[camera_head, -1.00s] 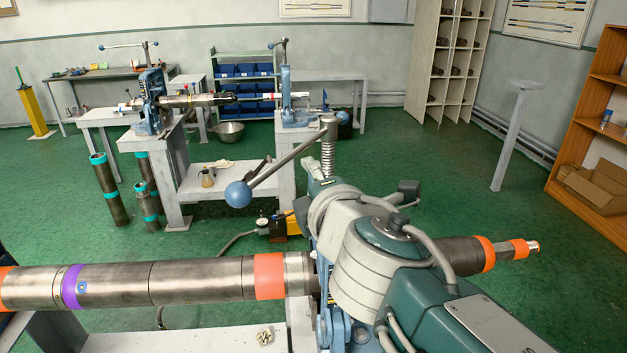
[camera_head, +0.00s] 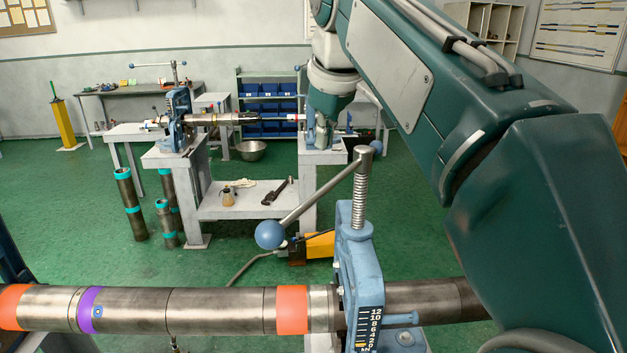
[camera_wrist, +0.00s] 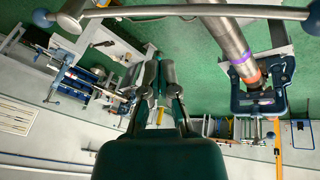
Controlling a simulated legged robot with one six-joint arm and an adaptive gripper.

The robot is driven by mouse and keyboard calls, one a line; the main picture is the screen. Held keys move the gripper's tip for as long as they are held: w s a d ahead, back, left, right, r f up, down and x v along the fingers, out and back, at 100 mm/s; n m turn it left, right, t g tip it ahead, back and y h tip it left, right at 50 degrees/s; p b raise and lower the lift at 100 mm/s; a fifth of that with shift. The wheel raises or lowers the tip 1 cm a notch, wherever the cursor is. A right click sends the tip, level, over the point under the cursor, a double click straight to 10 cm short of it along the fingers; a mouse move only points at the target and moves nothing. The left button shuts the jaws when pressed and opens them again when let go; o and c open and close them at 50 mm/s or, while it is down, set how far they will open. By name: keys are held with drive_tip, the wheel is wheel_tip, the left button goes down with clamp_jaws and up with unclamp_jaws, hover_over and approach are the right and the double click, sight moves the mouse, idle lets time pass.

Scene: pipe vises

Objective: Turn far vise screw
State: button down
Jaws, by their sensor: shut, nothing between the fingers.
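In the head view the near blue vise (camera_head: 358,265) stands upright around a long steel pipe (camera_head: 215,308). Its threaded screw (camera_head: 359,200) rises above it, with a slanted handle (camera_head: 315,200) ending in blue balls. In the wrist view a handle bar (camera_wrist: 190,11) crosses the top, and another blue vise (camera_wrist: 258,100) stands at the pipe's end with the purple ring. I cannot tell which vise the task calls far. My gripper (camera_wrist: 158,68) is shut and empty, below the handle bar in the picture and apart from it.
At the back, a grey bench (camera_head: 240,204) carries a blue vise (camera_head: 178,122) and a second one (camera_head: 319,130), partly behind my arm. Several upright pipes (camera_head: 131,203) stand at its left. A bowl (camera_head: 251,151) is on the floor. Green floor (camera_head: 75,205) is clear at left.

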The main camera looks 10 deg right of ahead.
drive_tip(key=w+a+f+n+g+y, duration=0.1)
drive_tip(key=a+f+g+y, duration=0.1)
drive_tip(key=a+f, duration=0.5)
drive_tip(key=d, duration=0.1)
drive_tip(key=s+d, duration=0.1)
drive_tip(key=d, duration=0.1)
drive_tip(key=s+d, duration=0.1)
drive_tip(key=shift+d+f, duration=0.2)
drive_tip(key=shift+d, duration=0.05)
drive_tip(key=shift+s+a, duration=0.15)
drive_tip(key=shift+s, duration=0.05)
idle(0.4)
